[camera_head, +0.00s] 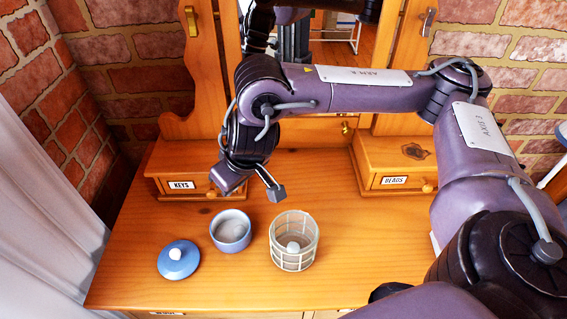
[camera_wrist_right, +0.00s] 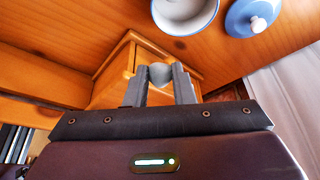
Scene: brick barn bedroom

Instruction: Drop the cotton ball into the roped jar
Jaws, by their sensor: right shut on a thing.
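My right gripper (camera_head: 254,187) hangs above the dresser top, behind the jars and in front of the KEYS drawer. In the right wrist view it is shut on a small pale grey ball (camera_wrist_right: 160,73), seemingly the cotton ball, held between the fingertips. I cannot make out this ball in the head view. The roped jar (camera_head: 310,243), clear with a pale rope lattice, stands open to the front right of the gripper. A whitish round thing (camera_head: 293,247) shows inside it. My left gripper is not in view.
An open blue jar (camera_head: 231,231) stands left of the roped jar, its blue lid (camera_head: 178,265) lying beside it. Drawer boxes marked KEYS (camera_head: 181,184) and BEADS (camera_head: 394,180) flank a mirror. The dresser top (camera_head: 345,225) is clear right of the roped jar.

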